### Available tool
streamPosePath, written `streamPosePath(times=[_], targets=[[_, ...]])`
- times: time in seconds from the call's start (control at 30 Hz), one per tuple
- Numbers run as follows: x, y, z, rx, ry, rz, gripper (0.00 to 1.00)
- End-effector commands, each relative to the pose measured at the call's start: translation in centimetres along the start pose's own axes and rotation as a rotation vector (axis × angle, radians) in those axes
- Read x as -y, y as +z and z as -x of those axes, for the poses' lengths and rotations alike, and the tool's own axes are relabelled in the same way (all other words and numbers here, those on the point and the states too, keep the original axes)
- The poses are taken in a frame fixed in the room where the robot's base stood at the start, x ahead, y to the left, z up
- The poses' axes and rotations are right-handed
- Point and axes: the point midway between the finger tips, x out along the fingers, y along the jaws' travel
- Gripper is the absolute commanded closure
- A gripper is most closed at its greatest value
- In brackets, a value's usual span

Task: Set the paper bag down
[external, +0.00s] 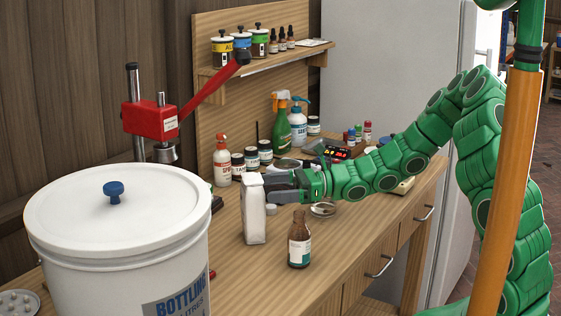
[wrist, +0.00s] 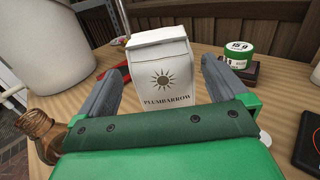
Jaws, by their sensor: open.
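The white paper bag (external: 254,212) stands upright on the wooden bench, between the white bucket and my gripper in the external view. In the wrist view the bag (wrist: 162,72) shows its front with a sun mark and the word PLUMBARROW. My gripper (external: 275,190) is open, with its fingers pointing at the bag. In the wrist view the two grey fingers (wrist: 160,85) lie apart, one to each side of the bag's lower part, with a gap visible on the right.
A brown bottle (external: 299,240) stands close in front of the bag. The large white bucket (external: 118,225) is at the left. A red bench capper (external: 150,120), spray bottles (external: 290,125) and jars line the back. Bare bench lies at the front (external: 250,280).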

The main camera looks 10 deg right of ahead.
Motion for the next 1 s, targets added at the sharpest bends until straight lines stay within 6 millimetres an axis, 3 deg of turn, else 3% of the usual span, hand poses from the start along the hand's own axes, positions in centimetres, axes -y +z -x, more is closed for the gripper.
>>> streamPosePath(times=[0.5, 1.0], targets=[[0.1, 0.0, 5.3, -0.001, -0.002, 0.001, 0.0], [0.0, 0.1, 6.2, -0.001, 0.002, 0.004, 0.0]])
